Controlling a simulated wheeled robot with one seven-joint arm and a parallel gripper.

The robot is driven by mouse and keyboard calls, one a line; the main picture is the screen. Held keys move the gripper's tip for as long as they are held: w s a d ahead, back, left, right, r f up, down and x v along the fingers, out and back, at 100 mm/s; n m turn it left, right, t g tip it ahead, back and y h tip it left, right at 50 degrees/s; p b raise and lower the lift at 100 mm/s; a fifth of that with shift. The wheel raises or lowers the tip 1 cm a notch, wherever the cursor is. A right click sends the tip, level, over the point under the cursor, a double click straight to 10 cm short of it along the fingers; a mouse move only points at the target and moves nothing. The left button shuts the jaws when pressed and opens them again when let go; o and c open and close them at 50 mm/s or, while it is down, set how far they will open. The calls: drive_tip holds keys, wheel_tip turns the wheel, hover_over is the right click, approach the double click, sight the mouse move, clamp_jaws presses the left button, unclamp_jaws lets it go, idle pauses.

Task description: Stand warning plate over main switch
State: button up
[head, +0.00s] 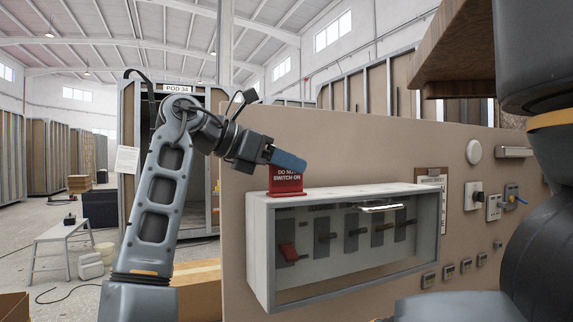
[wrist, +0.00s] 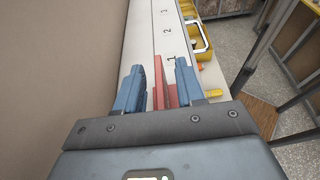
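The red warning plate (head: 286,183), lettered "DO NOT SWITCH ON", stands upright on top of the white switch box (head: 256,232), at its left end. Below it, inside the box, is a red switch lever (head: 288,252), the leftmost of several; the others are dark. My gripper (head: 290,160) is at the plate's top edge, its blue fingers hiding part of it. In the wrist view the red plate (wrist: 163,88) is between the two fingers of my gripper (wrist: 160,80). The fingers are apart, with a gap on the left side; contact on the right is unclear.
The box top carries the numbers 1, 2 and 3. The beige panel (head: 340,160) rises behind the box. A clipboard (head: 430,188) and several sockets are right of it. A wooden shelf (head: 455,60) overhangs upper right.

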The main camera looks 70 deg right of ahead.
drive_tip(key=b+v, duration=0.2)
drive_tip(key=v, duration=1)
idle(0.3)
